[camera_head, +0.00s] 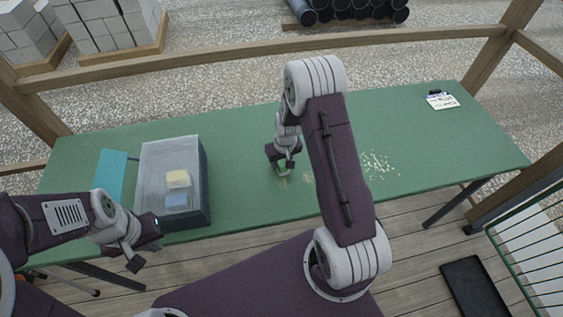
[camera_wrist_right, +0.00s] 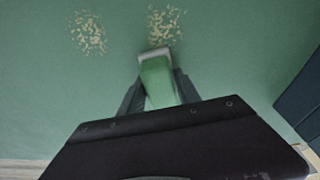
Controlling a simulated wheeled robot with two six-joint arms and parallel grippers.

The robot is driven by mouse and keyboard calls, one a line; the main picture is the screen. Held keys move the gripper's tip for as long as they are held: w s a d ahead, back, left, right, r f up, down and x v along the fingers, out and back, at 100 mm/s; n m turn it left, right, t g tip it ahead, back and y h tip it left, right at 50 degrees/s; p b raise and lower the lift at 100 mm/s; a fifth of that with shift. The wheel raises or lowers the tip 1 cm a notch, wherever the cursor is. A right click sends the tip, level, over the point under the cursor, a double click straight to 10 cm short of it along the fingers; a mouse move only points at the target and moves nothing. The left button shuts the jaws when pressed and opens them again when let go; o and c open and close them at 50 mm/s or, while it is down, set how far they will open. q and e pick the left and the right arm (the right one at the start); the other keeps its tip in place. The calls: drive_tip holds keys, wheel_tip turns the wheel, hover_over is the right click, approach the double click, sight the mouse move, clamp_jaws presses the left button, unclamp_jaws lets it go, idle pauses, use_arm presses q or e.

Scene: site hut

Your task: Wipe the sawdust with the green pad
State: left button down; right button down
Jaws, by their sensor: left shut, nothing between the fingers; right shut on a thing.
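My right gripper (camera_head: 283,160) is shut on the green pad (camera_wrist_right: 157,78), low over the green table. In the head view the pad (camera_head: 282,173) shows only as a small piece under the fingers. Pale sawdust (camera_head: 380,164) lies scattered on the table right of my right arm, with a few more specks (camera_head: 308,178) near the arm and the pad. In the right wrist view one sawdust patch (camera_wrist_right: 165,24) lies just beyond the pad's tip and another (camera_wrist_right: 88,33) to the left. My left gripper (camera_head: 146,250) is shut and empty, off the table's front edge.
A grey open bin (camera_head: 203,185) on the table's left holds a yellow block (camera_head: 178,179) and a blue block (camera_head: 176,199). A flat teal thing (camera_head: 109,176) lies beside it. A small notepad (camera_head: 442,101) lies at the far right. The table's middle back is clear.

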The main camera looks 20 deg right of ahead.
drive_tip(key=shift+w+d+r+p, duration=0.1)
drive_tip(key=shift+w+r+p, duration=0.05)
drive_tip(key=shift+r+p, duration=0.4)
drive_tip(key=shift+w+r+p, duration=0.15)
drive_tip(key=shift+r+p, duration=0.2)
drive_tip(key=shift+r, duration=0.3)
drive_tip(key=r+p, duration=0.2)
drive_tip(key=shift+s+r, duration=0.4)
drive_tip(key=shift+w+r+p, duration=0.25)
drive_tip(key=shift+r+p, duration=0.65)
drive_tip(key=shift+r, duration=0.05)
drive_tip(key=shift+r+p, duration=0.3)
drive_tip(key=shift+r, duration=0.05)
drive_tip(key=shift+s+r, duration=0.2)
drive_tip(key=shift+r, duration=0.05)
drive_tip(key=shift+w+f, duration=0.15)
